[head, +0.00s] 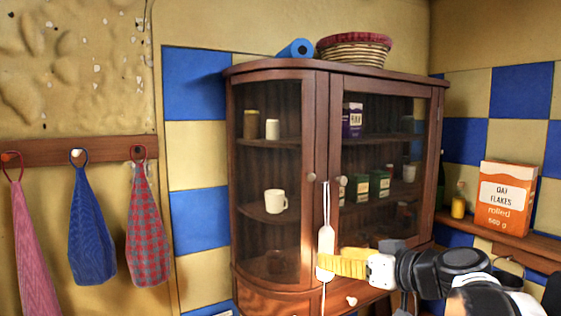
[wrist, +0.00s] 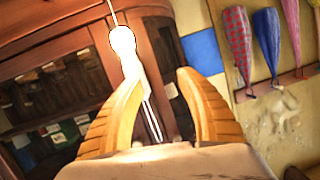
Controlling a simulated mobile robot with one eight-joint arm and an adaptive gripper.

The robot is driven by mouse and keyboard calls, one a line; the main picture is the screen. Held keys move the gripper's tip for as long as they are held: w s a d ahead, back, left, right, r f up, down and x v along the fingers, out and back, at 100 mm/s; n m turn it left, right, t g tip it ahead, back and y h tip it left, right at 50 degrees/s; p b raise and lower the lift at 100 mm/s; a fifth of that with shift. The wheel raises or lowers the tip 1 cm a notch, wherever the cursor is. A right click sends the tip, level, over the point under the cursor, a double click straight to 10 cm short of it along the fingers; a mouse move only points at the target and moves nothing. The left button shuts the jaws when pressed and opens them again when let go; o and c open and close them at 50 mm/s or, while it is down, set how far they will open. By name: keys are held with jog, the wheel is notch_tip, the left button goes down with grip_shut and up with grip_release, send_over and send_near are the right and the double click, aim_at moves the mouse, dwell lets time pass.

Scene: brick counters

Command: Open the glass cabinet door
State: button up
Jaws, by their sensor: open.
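The dark wooden cabinet (head: 321,130) has a curved glass front on the left and a flat glass door (head: 375,215) on the right; both look shut. One round knob (head: 311,176) is on the left frame and another (head: 343,180) on the right door's left edge. My gripper (head: 328,262) is in front of the cabinet, below the knobs. In the wrist view my gripper (wrist: 160,80) has its yellow fingers spread. A long white object (head: 326,240) with a thin loop stands upright by the fingertips; it also shows between them in the wrist view (wrist: 123,45). I cannot tell what it is.
A basket (head: 355,50) and a blue roll (head: 295,48) sit on the cabinet. Mugs, jars and boxes stand inside. Drawers are below. An oat flakes box (head: 505,198) stands on a shelf at right; cloths (head: 90,225) hang at left.

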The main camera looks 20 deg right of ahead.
aim_at(344, 181)
jog(key=w+d+r+t+h+p, duration=0.1)
jog(key=d+r+t+p, duration=0.3)
jog(key=d+r, duration=0.75)
jog(key=w+a, duration=0.1)
jog(key=w, duration=0.2)
jog(key=w+a+r+p, duration=0.1)
jog(key=w, duration=0.3)
jog(key=w+a, duration=0.2)
jog(key=w, duration=0.1)
jog(key=shift+w+r, duration=0.4)
grip_shut()
